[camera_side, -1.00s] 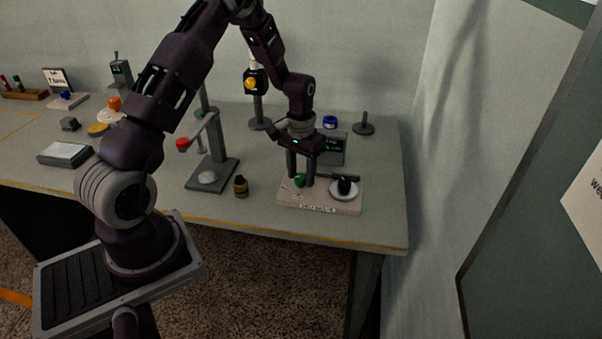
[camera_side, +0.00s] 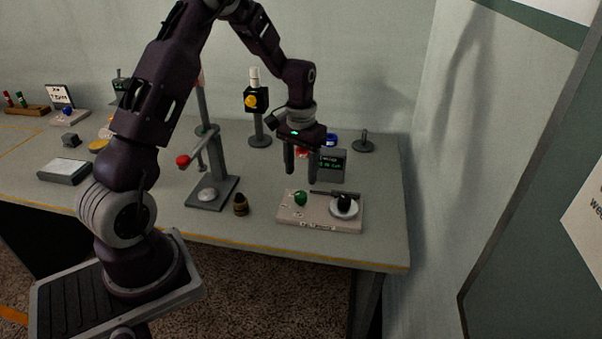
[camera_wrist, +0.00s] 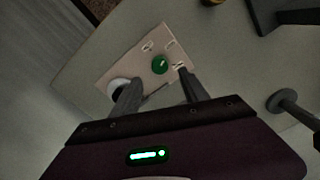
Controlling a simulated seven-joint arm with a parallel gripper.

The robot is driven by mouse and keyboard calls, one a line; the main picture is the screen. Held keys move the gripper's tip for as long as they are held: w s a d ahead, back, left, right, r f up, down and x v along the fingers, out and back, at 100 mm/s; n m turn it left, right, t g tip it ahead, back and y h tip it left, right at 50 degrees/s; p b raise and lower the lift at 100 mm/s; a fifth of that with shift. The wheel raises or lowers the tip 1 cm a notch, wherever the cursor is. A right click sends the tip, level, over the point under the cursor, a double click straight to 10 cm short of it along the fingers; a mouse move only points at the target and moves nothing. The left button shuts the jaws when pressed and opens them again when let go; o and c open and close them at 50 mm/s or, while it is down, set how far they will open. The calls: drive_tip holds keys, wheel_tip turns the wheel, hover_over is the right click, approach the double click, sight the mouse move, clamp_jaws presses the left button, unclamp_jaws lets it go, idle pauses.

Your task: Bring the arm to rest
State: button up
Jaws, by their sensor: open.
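My gripper (camera_side: 302,172) is open and empty. It hangs with its fingers pointing down, above and a little behind a pale base plate (camera_side: 318,224) near the table's front right. The plate bears a green knob (camera_side: 300,198) and a white disc (camera_side: 344,212) with a black knob (camera_side: 345,200) on it. A dark bar lies by the black knob. In the wrist view the green knob (camera_wrist: 160,65) lies beyond the two fingers (camera_wrist: 160,88), apart from them. The left finger partly hides the white disc there.
A press with a red-tipped lever (camera_side: 183,161) stands left of the plate, with a small brown bottle (camera_side: 241,205) beside it. A display box (camera_side: 332,166), a yellow-knobbed stand (camera_side: 257,101) and a grey post (camera_side: 363,143) stand behind. The table's front right corner is clear.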

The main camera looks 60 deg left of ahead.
drive_tip(key=s+d+r+m+t, duration=0.1)
drive_tip(key=s+d+r, duration=0.4)
drive_tip(key=r, duration=0.4)
drive_tip(key=s+d+r+m+t, duration=0.1)
drive_tip(key=s+d+r+t, duration=0.1)
drive_tip(key=s+d+r, duration=0.35)
drive_tip(key=s+d+r+m+t, duration=0.1)
drive_tip(key=s+d+r, duration=0.1)
drive_tip(key=s, duration=0.5)
drive_tip(key=s+d+r+m+t, duration=0.1)
drive_tip(key=s+d+r, duration=0.2)
drive_tip(key=s, duration=0.4)
drive_tip(key=shift+d+r+t, duration=0.25)
drive_tip(key=shift+d+t, duration=0.05)
drive_tip(key=shift+d, duration=0.5)
